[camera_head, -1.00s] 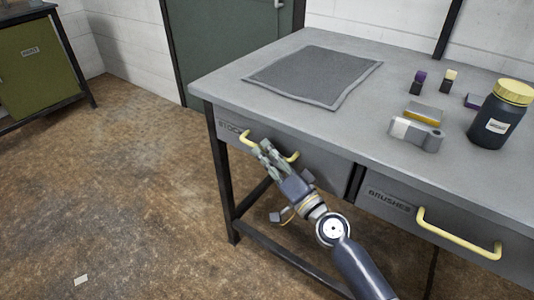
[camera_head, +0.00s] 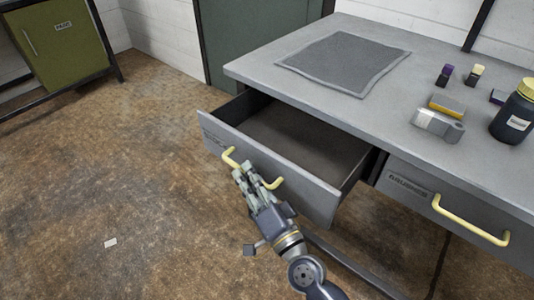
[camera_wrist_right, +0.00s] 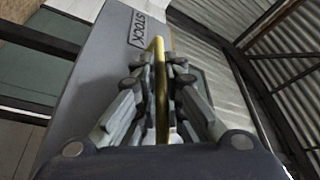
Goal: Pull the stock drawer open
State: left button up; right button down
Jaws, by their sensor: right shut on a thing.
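The stock drawer (camera_head: 318,196) stands pulled out from the left part of the grey workbench, and its visible inside looks empty. Its front with the STOCK label also shows in the right wrist view (camera_wrist_right: 110,55). My right gripper (camera_head: 243,170) is shut on the drawer's yellow handle (camera_head: 270,184). In the right wrist view the handle (camera_wrist_right: 161,85) runs between the two fingers of the gripper (camera_wrist_right: 158,88). The middle of the handle is hidden by the fingers in the head view. My left gripper is in neither view.
The workbench top (camera_head: 265,70) carries a grey mat (camera_head: 345,62), a dark jar (camera_head: 512,118) and several small items. The shut BRUSHES drawer (camera_head: 410,190) is to the right. A green cabinet (camera_head: 62,45) stands far left. The floor (camera_head: 130,180) left of the drawer is mostly clear.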

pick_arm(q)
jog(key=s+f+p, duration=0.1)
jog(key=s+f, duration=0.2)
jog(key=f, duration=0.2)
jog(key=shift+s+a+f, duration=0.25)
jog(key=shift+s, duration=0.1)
pick_arm(e)
jog(key=s+a, duration=0.5)
jog(key=s, duration=0.2)
jog(key=c, duration=2)
grip_release()
jog(key=shift+o, duration=0.2)
jog(key=shift+d, duration=0.1)
jog(key=v, duration=1.2)
jog(key=shift+w, duration=0.1)
